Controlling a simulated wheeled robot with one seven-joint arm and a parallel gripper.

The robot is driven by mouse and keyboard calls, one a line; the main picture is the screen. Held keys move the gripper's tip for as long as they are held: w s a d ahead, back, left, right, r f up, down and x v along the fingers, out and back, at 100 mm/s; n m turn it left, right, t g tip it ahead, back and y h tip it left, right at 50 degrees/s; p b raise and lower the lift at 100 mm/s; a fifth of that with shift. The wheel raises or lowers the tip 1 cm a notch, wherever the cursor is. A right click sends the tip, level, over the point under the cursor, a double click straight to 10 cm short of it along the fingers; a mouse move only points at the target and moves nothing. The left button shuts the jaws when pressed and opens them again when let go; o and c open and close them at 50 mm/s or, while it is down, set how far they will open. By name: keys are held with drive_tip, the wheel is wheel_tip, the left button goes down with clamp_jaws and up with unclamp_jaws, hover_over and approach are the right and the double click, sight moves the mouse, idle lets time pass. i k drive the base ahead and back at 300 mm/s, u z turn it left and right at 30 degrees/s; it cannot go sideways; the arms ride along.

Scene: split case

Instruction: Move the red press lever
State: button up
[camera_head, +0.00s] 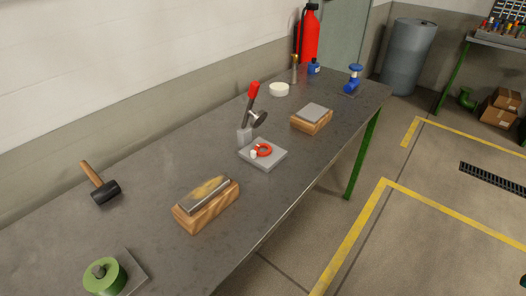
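The press lever has a red grip (253,89) and a dark shaft. It stands tilted a little to the right above a small grey press (244,138) near the middle of the workbench. A dark round knob or ram (259,118) sticks out to the right of the shaft. At the foot of the press is a square grey plate (265,164) with a red ring (264,149) and a small white piece on it. My gripper is not in view.
On the grey bench (150,167), a mallet (104,191), a wooden block with a metal top (206,205) and a green roll (105,277) lie nearer. Another block (312,119), a white roll (279,90) and a blue vise (353,80) stand farther. A fire extinguisher (308,38) is behind.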

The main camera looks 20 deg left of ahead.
sight(259, 117)
drive_tip(key=z, duration=0.05)
drive_tip(key=k, duration=0.4)
drive_tip(key=u, duration=0.75)
drive_tip(key=i, duration=1.1)
drive_tip(key=z, duration=0.2)
